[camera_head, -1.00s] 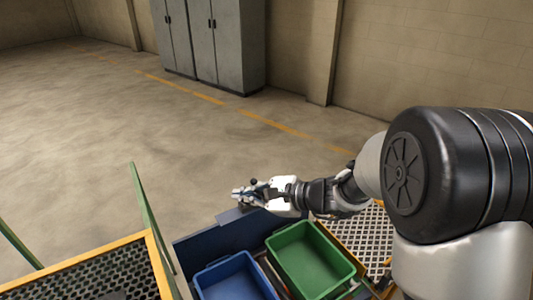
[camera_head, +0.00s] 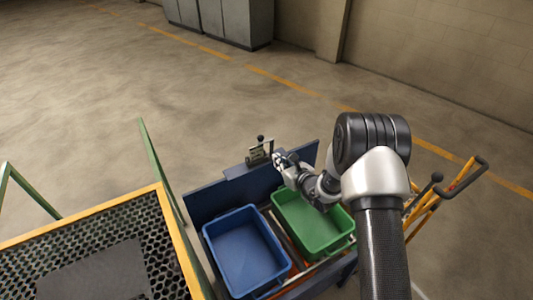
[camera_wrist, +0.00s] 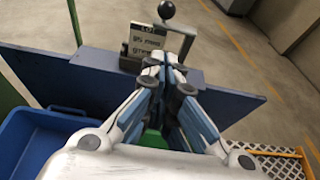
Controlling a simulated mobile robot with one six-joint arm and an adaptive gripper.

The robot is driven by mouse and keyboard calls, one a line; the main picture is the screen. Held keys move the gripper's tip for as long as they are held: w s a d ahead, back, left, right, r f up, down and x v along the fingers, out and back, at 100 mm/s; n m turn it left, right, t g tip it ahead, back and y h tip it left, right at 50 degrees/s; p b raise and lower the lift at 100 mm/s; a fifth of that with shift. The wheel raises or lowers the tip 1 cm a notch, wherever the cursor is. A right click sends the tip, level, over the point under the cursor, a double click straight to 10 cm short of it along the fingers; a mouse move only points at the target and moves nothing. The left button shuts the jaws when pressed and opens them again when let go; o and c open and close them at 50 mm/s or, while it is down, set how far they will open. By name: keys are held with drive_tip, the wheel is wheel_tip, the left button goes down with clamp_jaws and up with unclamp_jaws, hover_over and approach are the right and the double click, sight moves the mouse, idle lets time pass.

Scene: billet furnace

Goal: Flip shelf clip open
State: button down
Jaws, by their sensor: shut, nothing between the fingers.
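The shelf clip (camera_head: 259,152) stands on a small dark blue shelf (camera_head: 246,170) at the top of the cart's back panel. In the wrist view the clip (camera_wrist: 184,28) shows a lever with a black ball knob (camera_wrist: 166,10), and a label plate (camera_wrist: 145,45) with dark lettering stands in it. My gripper (camera_head: 278,158) is just right of the clip in the head view. In the wrist view my gripper (camera_wrist: 166,65) is shut and empty, its fingertips overlapping the plate's lower part. I cannot tell whether they touch it.
A blue bin (camera_head: 243,250) and a green bin (camera_head: 312,222) sit in the cart below the panel (camera_head: 205,198). A yellow-edged mesh table (camera_head: 150,240) is at the left. Yellow handles (camera_head: 440,205) are at the right. The floor behind is clear.

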sight(262, 149)
drive_tip(key=b+x, duration=0.2)
drive_tip(key=x, duration=0.7)
drive_tip(key=shift+w+a+f+b, duration=0.15)
drive_tip(key=shift+w+f+b, duration=0.05)
drive_tip(key=shift+b, duration=0.1)
drive_tip(key=shift+r, duration=0.1)
drive_tip(key=shift+a, duration=0.1)
drive_tip(key=shift+r, duration=0.1)
